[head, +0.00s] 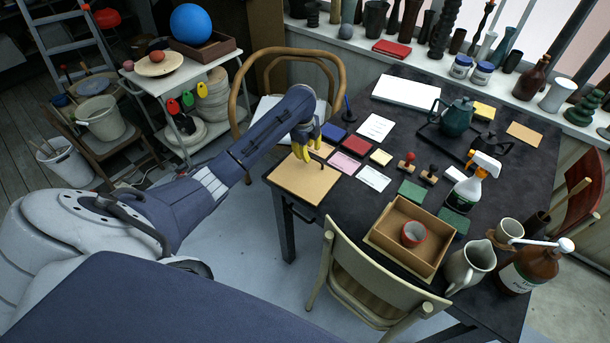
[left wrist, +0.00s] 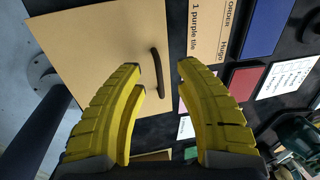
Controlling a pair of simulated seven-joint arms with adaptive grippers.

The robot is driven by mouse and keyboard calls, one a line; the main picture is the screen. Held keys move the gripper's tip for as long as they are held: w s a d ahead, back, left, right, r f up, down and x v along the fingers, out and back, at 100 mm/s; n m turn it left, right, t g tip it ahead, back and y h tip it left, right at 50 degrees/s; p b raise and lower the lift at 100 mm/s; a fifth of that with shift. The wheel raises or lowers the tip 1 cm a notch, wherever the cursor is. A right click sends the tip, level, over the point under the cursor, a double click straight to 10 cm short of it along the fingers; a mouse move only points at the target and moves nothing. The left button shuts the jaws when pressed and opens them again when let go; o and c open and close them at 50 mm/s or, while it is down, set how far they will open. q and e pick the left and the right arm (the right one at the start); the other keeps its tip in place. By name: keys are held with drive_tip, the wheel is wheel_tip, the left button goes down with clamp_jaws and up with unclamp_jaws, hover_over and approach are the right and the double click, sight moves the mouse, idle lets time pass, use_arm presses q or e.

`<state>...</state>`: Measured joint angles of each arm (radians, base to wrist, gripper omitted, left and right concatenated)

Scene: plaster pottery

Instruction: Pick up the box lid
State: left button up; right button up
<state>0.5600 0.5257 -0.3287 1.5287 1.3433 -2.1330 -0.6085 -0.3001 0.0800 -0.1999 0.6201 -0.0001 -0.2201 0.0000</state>
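The box lid, a flat tan board (head: 302,184) with a dark bar handle, lies at the left corner of the dark table. In the left wrist view the lid (left wrist: 100,45) fills the upper left, with its handle (left wrist: 160,68) near its right edge. My left gripper (head: 309,149) is open over the lid's far part, with nothing held. In the left wrist view its yellow fingertips (left wrist: 159,68) lie on either side of the handle; I cannot tell how high they are above it. My right gripper is out of view.
Order cards and coloured tiles lie beside the lid. A spray bottle (head: 472,188), jug (head: 468,268) and teapot (head: 457,117) stand farther right. Chairs (head: 350,265) stand close to the table.

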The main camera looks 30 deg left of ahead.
use_arm(q)
drive_tip(key=shift+w+f, duration=0.15)
drive_tip(key=shift+f, duration=0.75)
drive_tip(key=shift+w+f, duration=0.1)
drive_tip(key=shift+f, duration=0.75)
clamp_jaws()
